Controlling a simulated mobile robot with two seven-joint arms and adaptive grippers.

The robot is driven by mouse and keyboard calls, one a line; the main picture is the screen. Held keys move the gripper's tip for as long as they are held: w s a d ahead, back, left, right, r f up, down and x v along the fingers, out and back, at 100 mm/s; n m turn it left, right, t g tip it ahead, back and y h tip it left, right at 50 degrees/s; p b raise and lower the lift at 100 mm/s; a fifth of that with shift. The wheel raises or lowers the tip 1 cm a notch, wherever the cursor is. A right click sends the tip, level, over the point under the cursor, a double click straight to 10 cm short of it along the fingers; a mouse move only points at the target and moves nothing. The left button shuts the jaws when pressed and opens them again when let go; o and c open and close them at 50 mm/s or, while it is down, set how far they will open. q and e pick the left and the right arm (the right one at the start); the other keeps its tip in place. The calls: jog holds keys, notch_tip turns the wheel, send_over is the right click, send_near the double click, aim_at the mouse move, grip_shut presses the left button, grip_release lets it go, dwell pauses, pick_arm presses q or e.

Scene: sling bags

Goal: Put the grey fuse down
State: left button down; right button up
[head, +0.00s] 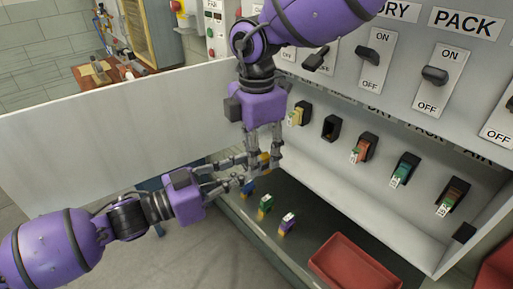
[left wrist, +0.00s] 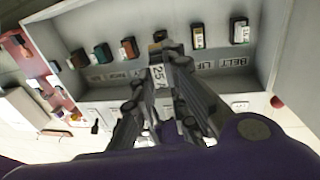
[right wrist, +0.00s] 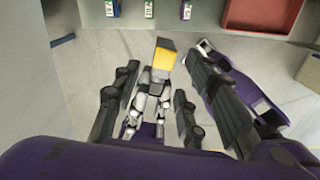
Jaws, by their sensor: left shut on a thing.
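My left gripper (head: 240,172) is shut on a fuse, which shows a yellow face and a grey side in the right wrist view (right wrist: 176,57). In the left wrist view the fuse shows a white label reading 25A (left wrist: 158,76) between the left fingertips. In the head view only a small orange-yellow part of it (head: 264,158) shows. My right gripper (head: 264,150) comes down from above. Its fingers stand apart in the right wrist view (right wrist: 165,75), with the fuse and left fingers showing between and beyond them. I cannot tell whether it touches the fuse.
Blue (head: 247,188), green (head: 265,204) and purple (head: 287,222) fuses stand on the dark shelf. A red tray (head: 350,265) lies at its front right. One socket (head: 331,127) on the panel is empty; its neighbours hold fuses. Switches line the panel above.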

grip_shut()
pick_arm(q)
jog(key=c, duration=1.7)
grip_release()
jog(key=shift+o, duration=0.2)
